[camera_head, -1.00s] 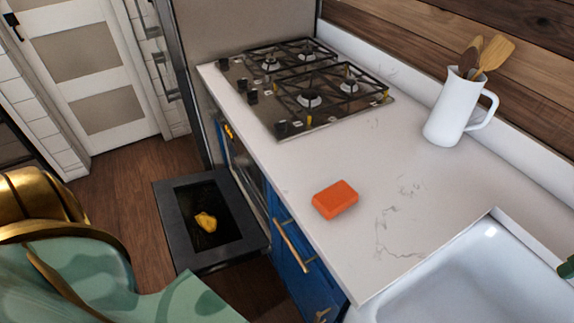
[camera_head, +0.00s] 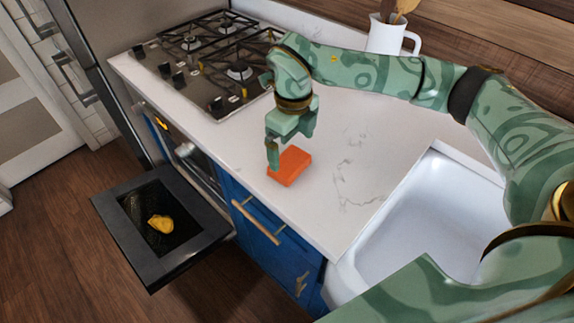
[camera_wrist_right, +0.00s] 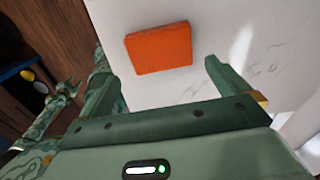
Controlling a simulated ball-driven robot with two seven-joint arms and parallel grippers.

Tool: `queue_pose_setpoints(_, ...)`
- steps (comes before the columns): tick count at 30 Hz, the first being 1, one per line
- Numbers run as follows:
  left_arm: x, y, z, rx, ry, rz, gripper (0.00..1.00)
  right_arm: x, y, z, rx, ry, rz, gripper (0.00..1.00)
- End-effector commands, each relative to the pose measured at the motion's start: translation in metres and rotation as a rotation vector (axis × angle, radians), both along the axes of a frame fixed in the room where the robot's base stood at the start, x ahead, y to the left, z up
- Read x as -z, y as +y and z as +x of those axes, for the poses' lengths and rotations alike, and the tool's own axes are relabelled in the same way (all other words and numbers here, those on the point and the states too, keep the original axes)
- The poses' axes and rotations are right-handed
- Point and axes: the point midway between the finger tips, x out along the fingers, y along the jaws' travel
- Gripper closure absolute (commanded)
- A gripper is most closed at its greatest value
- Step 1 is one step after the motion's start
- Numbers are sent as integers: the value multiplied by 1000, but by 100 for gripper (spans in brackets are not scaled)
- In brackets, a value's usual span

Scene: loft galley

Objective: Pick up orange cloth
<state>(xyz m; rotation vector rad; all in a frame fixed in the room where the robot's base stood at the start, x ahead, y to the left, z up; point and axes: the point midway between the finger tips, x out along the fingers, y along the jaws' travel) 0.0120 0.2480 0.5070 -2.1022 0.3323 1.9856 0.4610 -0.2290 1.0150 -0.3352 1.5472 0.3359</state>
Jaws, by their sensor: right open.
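The orange cloth (camera_head: 289,167) looks like a flat, folded rectangular block. It lies on the white counter near the front edge, left of the sink. My right gripper (camera_head: 284,150) is over it, pointing down, with one finger close to the cloth's left side in the head view. In the right wrist view the cloth (camera_wrist_right: 159,47) shows between and beyond the two spread fingers (camera_wrist_right: 155,62), and nothing is held. Whether a finger touches it I cannot tell. A green arm end that looks like my left gripper (camera_wrist_right: 68,88) shows small at the wrist view's left; its jaws are unclear.
A gas stove (camera_head: 205,65) is at the back left of the counter. A white sink (camera_head: 430,205) is at the right. A white jug (camera_head: 386,38) with wooden utensils stands behind my right arm. An open oven door (camera_head: 112,212) juts out below, with a yellow thing (camera_head: 160,223) on it.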

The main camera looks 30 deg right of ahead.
Motion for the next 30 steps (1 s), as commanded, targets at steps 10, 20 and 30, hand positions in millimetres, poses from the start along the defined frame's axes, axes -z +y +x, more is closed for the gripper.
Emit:
queue_pose_setpoints(10,11,5,-3,-1,8,6,56,44,-1,0,2,4,0,0)
queue_pose_setpoints(20,14,5,-7,-1,15,7,56,61,-1,1,0,-2,0,0)
queue_pose_setpoints(30,14,5,-9,-1,16,8,56,61,-1,1,0,-2,0,32)
